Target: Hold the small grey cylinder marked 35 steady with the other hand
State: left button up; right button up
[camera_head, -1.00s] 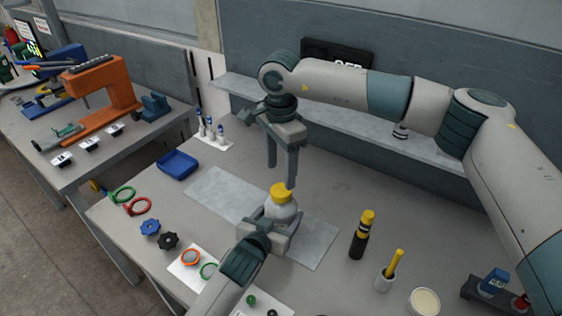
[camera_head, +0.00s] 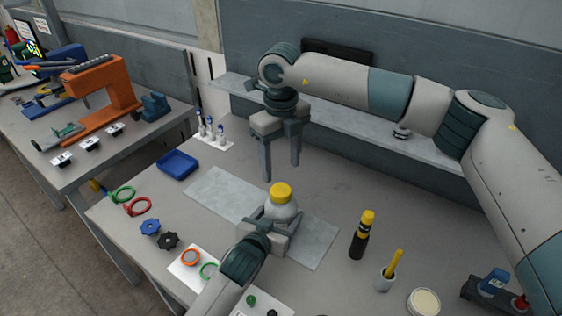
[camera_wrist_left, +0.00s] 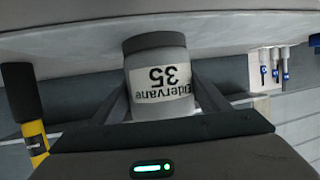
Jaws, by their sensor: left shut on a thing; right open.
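The small grey cylinder (camera_head: 283,209) with a yellow top stands upright on the grey mat in the head view.
A black and yellow bottle (camera_head: 362,236) and a cup with a yellow stick (camera_head: 388,277) stand to the right. A blue tray (camera_head: 177,165), rings and knobs lie to the left. The grey mat (camera_head: 215,190) is clear left of the cylinder.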

aim_at(281, 190)
jog(key=shift+m, duration=0.6)
jog(key=shift+f, duration=0.1)
jog(key=shift+f, duration=3.9)
jog(key=c, duration=1.1)
